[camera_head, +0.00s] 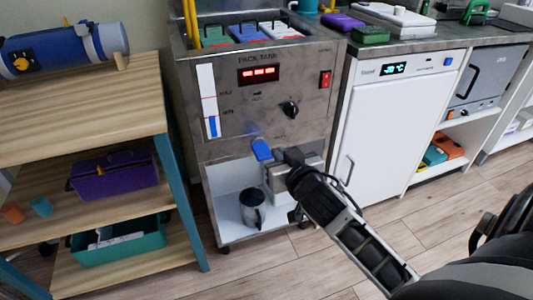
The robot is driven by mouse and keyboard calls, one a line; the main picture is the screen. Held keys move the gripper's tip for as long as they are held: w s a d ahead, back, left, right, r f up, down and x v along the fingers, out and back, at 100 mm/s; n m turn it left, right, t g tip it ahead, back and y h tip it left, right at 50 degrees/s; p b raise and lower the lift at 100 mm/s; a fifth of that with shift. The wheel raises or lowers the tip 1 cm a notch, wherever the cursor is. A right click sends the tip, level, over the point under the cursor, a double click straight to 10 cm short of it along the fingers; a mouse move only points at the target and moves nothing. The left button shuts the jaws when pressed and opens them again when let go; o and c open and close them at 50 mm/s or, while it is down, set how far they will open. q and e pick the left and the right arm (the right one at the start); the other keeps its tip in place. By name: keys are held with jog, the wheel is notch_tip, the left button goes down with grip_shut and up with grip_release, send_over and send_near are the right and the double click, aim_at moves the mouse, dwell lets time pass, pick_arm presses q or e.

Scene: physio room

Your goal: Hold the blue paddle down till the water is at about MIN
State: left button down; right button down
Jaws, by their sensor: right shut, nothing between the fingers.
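The steel pack tank (300,92) stands ahead of me, with a red display and a black knob on its front. Its white level gauge (208,85) has two red marks, and the blue water column (212,128) ends close to the lower, MIN mark. The blue paddle (261,149) sticks out below the panel. My right gripper (279,153) is shut and empty, its tip right beside the paddle. I cannot tell whether they touch. A metal jug (252,208) stands on the white shelf beneath. My left gripper is not in view.
A wooden shelf rack (90,95) stands at the left with a purple box (115,175) and a teal bin (120,248). A white cabinet (400,135) stands right of the tank. Coloured packs sit in the tank top. The floor in front is clear.

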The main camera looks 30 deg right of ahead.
jog(key=b, duration=0.2)
send_over(267, 153)
jog(key=s+a, duration=0.1)
jog(key=s, duration=0.1)
notch_tip(267, 153, down, 2)
jog(key=f+b, duration=0.1)
jog(key=f, duration=0.2)
jog(key=shift+a, duration=0.2)
jog(key=shift+f+b, duration=0.3)
jog(key=shift+f, duration=0.05)
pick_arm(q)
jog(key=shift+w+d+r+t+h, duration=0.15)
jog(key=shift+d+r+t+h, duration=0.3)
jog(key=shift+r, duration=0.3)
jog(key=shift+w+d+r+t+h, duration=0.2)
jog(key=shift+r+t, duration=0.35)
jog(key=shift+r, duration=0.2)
pick_arm(e)
jog(key=shift+f, duration=0.3)
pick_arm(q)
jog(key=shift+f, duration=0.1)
